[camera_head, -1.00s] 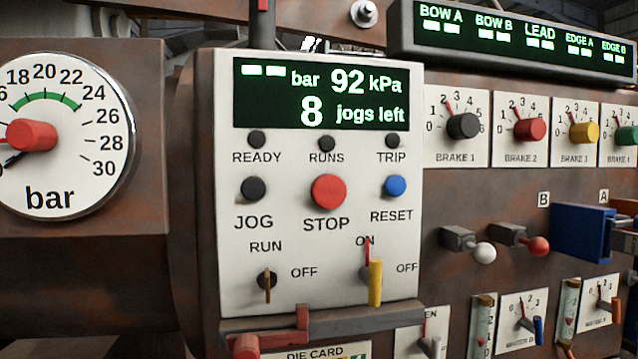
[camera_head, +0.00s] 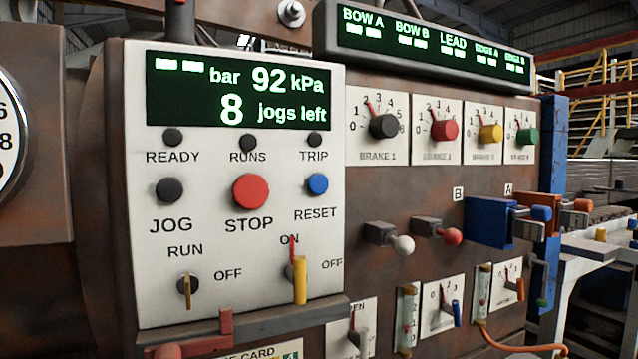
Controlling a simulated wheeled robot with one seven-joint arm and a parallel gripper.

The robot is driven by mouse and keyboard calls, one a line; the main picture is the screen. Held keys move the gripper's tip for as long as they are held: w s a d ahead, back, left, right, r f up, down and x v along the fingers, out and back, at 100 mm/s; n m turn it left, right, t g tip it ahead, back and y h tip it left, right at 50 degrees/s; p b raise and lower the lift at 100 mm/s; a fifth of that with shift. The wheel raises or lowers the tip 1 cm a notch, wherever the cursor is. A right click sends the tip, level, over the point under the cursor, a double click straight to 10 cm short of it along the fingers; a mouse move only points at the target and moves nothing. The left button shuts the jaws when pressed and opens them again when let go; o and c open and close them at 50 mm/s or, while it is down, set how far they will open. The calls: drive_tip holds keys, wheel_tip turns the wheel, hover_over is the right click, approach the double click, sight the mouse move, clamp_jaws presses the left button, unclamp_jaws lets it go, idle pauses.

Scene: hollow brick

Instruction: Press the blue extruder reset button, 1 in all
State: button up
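The blue RESET button (camera_head: 317,184) sits on the right side of a white control panel (camera_head: 150,235), above the printed word RESET and below the dark TRIP lamp (camera_head: 314,139). It stands out from the panel face and nothing covers it. The red STOP button (camera_head: 250,191) is to its left, and the black JOG button (camera_head: 169,190) is further left. The panel display (camera_head: 237,89) reads "bar", "92 kPa" and "8 jogs left". My gripper does not show in the head view.
Below the buttons are a RUN/OFF switch (camera_head: 187,290) and a yellow-handled ON/OFF switch (camera_head: 299,278). A ledge (camera_head: 270,330) juts out under the panel. To the right are brake knobs (camera_head: 384,126), protruding white and red ball levers (camera_head: 402,244), and a blue block (camera_head: 488,222).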

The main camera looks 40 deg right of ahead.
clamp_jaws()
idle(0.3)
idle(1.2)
